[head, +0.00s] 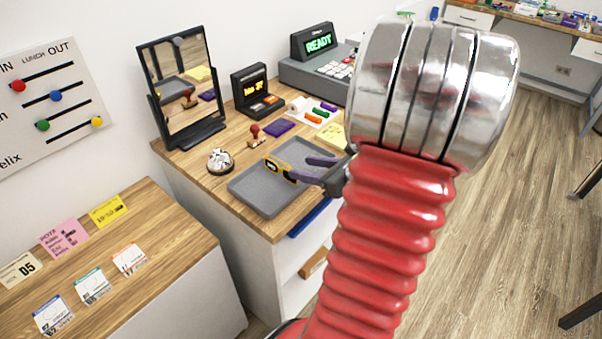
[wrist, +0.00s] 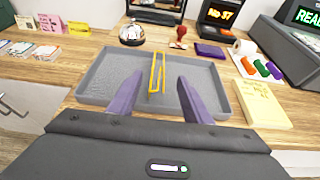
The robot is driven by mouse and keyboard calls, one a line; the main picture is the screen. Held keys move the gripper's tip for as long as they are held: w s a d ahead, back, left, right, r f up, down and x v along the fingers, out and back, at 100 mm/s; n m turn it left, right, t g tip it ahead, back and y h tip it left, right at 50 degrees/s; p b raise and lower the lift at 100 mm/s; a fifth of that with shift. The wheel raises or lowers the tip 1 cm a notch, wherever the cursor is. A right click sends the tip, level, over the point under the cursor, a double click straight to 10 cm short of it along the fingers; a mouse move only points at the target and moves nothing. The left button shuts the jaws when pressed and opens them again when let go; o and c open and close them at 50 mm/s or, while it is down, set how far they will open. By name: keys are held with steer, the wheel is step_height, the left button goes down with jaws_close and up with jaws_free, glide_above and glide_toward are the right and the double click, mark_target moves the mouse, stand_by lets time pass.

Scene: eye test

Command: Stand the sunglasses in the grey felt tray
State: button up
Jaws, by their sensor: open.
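The yellow-framed sunglasses (head: 277,168) are in the grey felt tray (head: 253,196), and seem to stand upright there. In the wrist view the sunglasses (wrist: 153,80) show as a narrow yellow outline over the middle of the tray (wrist: 100,75). My gripper (head: 302,168) reaches in over the tray from the right in the head view. In the wrist view my gripper (wrist: 160,84) has its two purple fingers apart, one on each side of the sunglasses, with visible gaps. Whether the sunglasses touch the tray floor is hard to tell.
A bell (head: 220,160), a red stamp (head: 254,132) and a purple pad (head: 279,127) stand behind the tray. A mirror (head: 183,85) stands at the back left. Yellow notes (wrist: 263,103) lie right beside the tray in the wrist view. The tray's left part is bare.

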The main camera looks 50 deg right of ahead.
stand_by(0.3)
steer(key=shift+w+a+r, duration=0.1)
steer(key=shift+w+a, duration=0.05)
steer(key=shift+a, duration=0.2)
steer(key=w+a+n+y, duration=0.1)
steer(key=a+n, duration=0.1)
steer(key=a, duration=0.1)
steer(key=w+a+r+n+g+y, duration=0.1)
steer(key=a+n, duration=0.1)
steer(key=a, duration=0.2)
steer(key=w+a+r+n+g+y, duration=0.1)
steer(key=a+n, duration=0.1)
steer(key=a, duration=0.1)
steer(key=shift+a+n+y, duration=0.15)
steer(key=shift+n+y, duration=0.15)
steer(key=s+a+r+n+g, duration=0.1)
steer(key=s+a+n+g, duration=0.25)
steer(key=a+n, duration=0.6)
steer(key=s+a+r+n+g, duration=0.2)
steer(key=a+n+g, duration=0.2)
steer(key=a+n, duration=0.55)
steer(key=s+a+r+n+t+h, duration=0.1)
steer(key=s+a+r+n+h, duration=0.3)
steer(key=n, duration=0.6)
steer(key=shift+a+r, duration=0.2)
steer(key=shift+r, duration=0.35)
